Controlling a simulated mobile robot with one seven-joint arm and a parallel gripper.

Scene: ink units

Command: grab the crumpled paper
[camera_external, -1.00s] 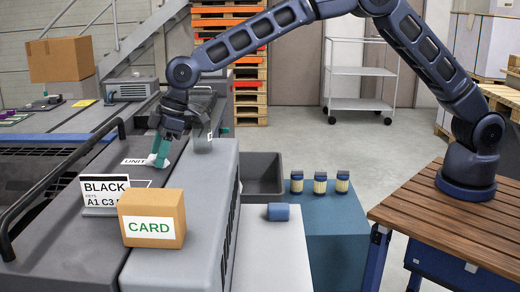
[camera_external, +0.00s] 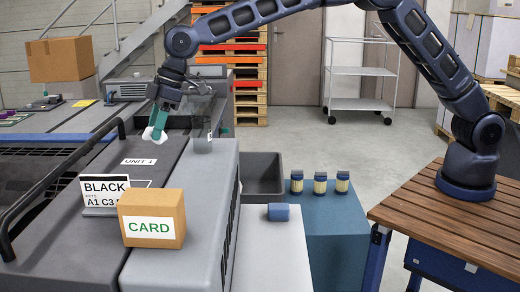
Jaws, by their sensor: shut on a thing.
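My gripper (camera_external: 157,126) is above the grey top of the printing unit, a little beyond the UNIT 1 label (camera_external: 139,162). Its green fingers are shut on a small white crumpled paper (camera_external: 153,135). The paper sticks out below the fingertips and is partly hidden by them. It appears to be held clear of the surface.
A CARD box (camera_external: 151,218) and a BLACK sign (camera_external: 101,194) stand on the unit in front. A clear block (camera_external: 202,137) stands just right of the gripper. A dark open bin (camera_external: 262,178) and several small yellow-and-blue jars (camera_external: 320,183) are to the right. A rail (camera_external: 62,182) runs along the left.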

